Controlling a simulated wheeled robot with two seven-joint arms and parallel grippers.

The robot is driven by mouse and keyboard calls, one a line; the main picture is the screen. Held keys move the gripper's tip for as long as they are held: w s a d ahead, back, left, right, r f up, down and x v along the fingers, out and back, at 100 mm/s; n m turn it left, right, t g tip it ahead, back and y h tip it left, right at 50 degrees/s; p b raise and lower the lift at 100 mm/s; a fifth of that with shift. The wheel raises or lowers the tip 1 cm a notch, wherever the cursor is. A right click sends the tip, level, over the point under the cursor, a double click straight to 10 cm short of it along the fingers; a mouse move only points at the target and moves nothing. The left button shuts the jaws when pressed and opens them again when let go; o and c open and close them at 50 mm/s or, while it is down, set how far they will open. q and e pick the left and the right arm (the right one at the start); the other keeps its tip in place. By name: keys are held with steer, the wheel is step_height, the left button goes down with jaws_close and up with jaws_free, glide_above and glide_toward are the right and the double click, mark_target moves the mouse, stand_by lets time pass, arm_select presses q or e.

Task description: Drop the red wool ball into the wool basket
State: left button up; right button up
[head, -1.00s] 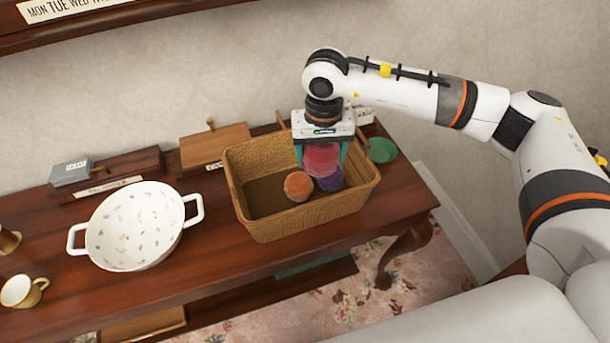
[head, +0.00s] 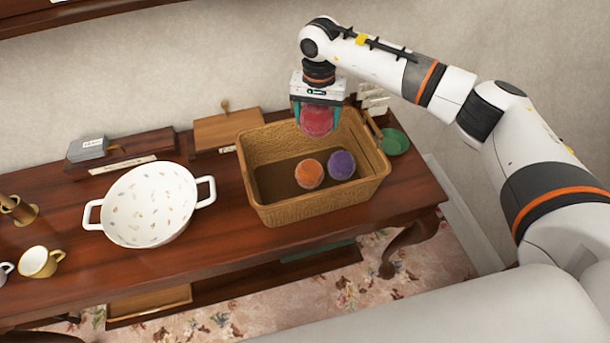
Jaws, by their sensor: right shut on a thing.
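The red wool ball (head: 317,121) is held between the teal fingers of my right gripper (head: 317,118). My right gripper points down and is shut on the ball, over the back part of the wool basket. The wool basket (head: 318,209) is a tan woven rectangular basket on the wooden table. An orange wool ball (head: 309,173) and a purple wool ball (head: 342,165) lie side by side on its floor. The red ball appears above the basket floor, near the back wall's rim. My left gripper is not in view.
A white two-handled bowl (head: 150,205) stands left of the basket on the wooden table (head: 220,255). A wooden box (head: 226,130) is behind it. A green dish (head: 395,141) lies to the right. Cups (head: 41,262) stand at the far left.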

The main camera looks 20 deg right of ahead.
steer(key=shift+f, duration=0.8)
steer(key=o, duration=1)
steer(key=shift+r, duration=0.15)
step_height(320, 180, up, 12)
steer(key=b, duration=0.3)
steer(key=shift+b, duration=0.35)
